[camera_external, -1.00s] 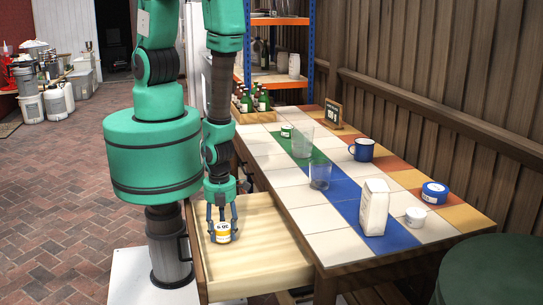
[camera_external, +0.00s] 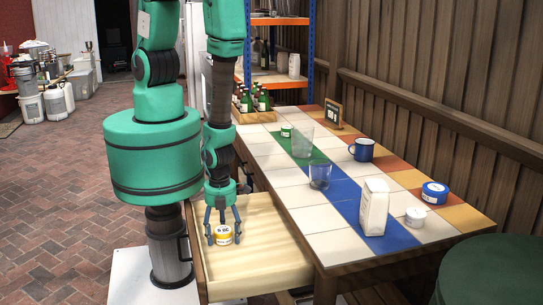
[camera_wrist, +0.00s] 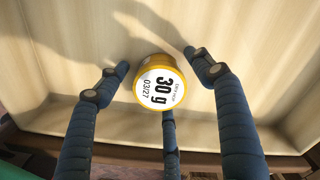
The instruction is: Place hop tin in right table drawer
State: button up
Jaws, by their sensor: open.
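The hop tin (camera_external: 222,236) is a small yellow tin with a white label. It rests in the open table drawer (camera_external: 270,262), on the pale wooden floor near the left side. In the wrist view the tin (camera_wrist: 161,86) shows its round lid reading "30 g" and "03/27". My gripper (camera_external: 222,228) is open, its blue fingers spread around the tin from above. In the wrist view the fingers of my gripper (camera_wrist: 155,88) stand apart from the tin on both sides, with a third finger below it; whether that one touches cannot be told.
The tiled table (camera_external: 312,221) stands right of the drawer. On it are a white carton (camera_external: 374,207), a blue mug (camera_external: 362,150), a blue tin (camera_external: 435,192), a small white jar (camera_external: 415,216) and clear glasses (camera_external: 320,174). The drawer floor right of the tin is clear.

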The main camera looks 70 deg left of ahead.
aim_at(223, 230)
jog(key=shift+r, duration=0.1)
notch_tip(223, 230, up, 12)
jog(key=p, duration=0.3)
dwell(0.4)
jog(key=shift+r, duration=0.1)
dwell(0.7)
